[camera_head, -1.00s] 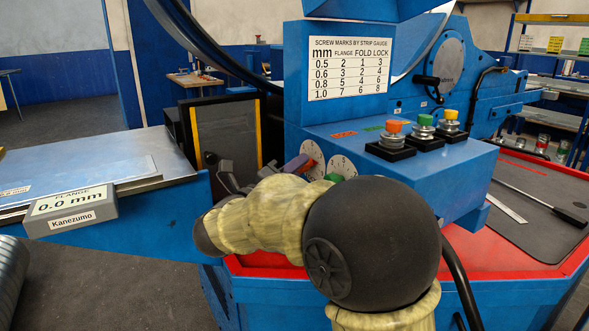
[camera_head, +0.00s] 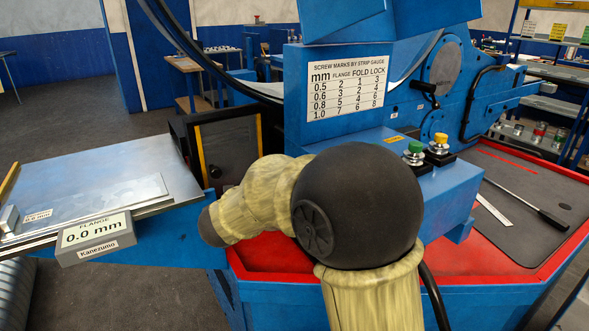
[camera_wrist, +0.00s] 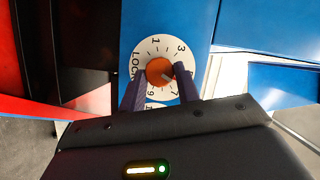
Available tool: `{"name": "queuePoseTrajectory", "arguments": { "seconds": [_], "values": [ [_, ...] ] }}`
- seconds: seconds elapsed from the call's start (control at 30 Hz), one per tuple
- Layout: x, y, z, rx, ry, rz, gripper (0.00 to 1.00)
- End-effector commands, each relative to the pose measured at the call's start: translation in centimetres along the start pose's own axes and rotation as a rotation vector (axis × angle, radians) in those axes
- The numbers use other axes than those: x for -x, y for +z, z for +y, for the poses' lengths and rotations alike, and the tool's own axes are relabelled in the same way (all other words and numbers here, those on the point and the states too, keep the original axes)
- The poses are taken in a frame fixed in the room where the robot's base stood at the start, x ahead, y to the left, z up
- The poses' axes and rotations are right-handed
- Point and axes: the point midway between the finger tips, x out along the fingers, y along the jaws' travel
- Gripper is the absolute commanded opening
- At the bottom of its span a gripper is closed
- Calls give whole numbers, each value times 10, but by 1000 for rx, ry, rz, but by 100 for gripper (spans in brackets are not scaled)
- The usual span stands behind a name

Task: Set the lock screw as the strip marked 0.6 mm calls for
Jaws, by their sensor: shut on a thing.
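In the wrist view the lock dial (camera_wrist: 148,52) is a white disc marked LOCK, with 1, 3, 7 and 9 readable. Its orange screw knob (camera_wrist: 156,69) sits between the fingers of my gripper (camera_wrist: 159,82), which is shut on it. A pale mark on the knob points to the lower right, between 3 and 7; the exact number is unclear. In the head view my arm hides the dial and gripper. The chart (camera_head: 347,89) reads 3 flange, 2 fold, 4 lock for 0.6. A small strip label (camera_head: 38,215) lies at left, hard to read.
A grey block (camera_head: 94,238) reading FLANGE 0.0 mm stands at the sheet table's (camera_head: 110,184) front edge. Green (camera_head: 414,149) and yellow (camera_head: 440,140) buttons top the blue housing. A rule (camera_head: 494,210) and a black-handled rod (camera_head: 520,201) lie on the dark right-hand top.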

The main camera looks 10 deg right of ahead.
Motion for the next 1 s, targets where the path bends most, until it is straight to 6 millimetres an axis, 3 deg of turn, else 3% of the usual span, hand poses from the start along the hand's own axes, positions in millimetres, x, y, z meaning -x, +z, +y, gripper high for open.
{"name": "queuePoseTrajectory", "arguments": {
  "seconds": [1.0],
  "values": [
    [0,0,-12,677,283,1,9]
  ]
}}
